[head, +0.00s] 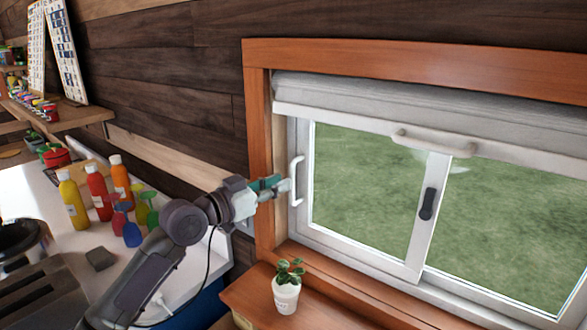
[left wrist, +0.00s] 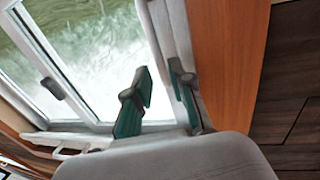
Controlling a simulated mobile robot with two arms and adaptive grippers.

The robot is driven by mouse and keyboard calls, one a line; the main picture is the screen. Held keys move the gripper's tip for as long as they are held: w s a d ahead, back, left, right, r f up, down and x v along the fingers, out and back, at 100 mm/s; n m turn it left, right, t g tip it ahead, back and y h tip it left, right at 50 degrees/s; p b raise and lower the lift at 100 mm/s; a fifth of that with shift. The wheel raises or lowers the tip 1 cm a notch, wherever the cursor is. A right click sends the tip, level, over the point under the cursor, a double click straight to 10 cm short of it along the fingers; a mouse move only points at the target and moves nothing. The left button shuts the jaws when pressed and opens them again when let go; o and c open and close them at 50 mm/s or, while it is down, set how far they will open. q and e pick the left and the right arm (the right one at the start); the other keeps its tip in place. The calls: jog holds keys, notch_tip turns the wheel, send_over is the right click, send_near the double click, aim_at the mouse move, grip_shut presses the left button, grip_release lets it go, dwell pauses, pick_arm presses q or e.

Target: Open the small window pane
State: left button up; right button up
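The window's left sliding pane (head: 368,185) has a white frame, a white vertical handle (head: 296,181) on its left side and a dark latch (head: 427,204) on its right side. The pane's left edge sits close to the wooden frame's left side. My left gripper (head: 283,186) is at the handle's left side, at about mid-height. In the left wrist view, its two green-padded fingers (left wrist: 160,74) stand apart with a gap between them, in front of the white window frame. I cannot tell whether the handle lies between the fingers. The dark latch also shows there (left wrist: 52,88). My right gripper is not in view.
A white blind (head: 420,107) with a handle (head: 433,142) hangs over the window's top. A potted plant (head: 286,287) stands on the wooden ledge (head: 325,310) below. Sauce bottles (head: 96,193) stand on the white counter to the left, near my left arm.

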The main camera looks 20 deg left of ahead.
aim_at(291, 178)
pick_arm(q)
jog(key=p+x, duration=0.1)
jog(key=x, duration=0.3)
jog(key=shift+w+d, duration=0.2)
jog(key=shift+w, duration=0.15)
grip_shut()
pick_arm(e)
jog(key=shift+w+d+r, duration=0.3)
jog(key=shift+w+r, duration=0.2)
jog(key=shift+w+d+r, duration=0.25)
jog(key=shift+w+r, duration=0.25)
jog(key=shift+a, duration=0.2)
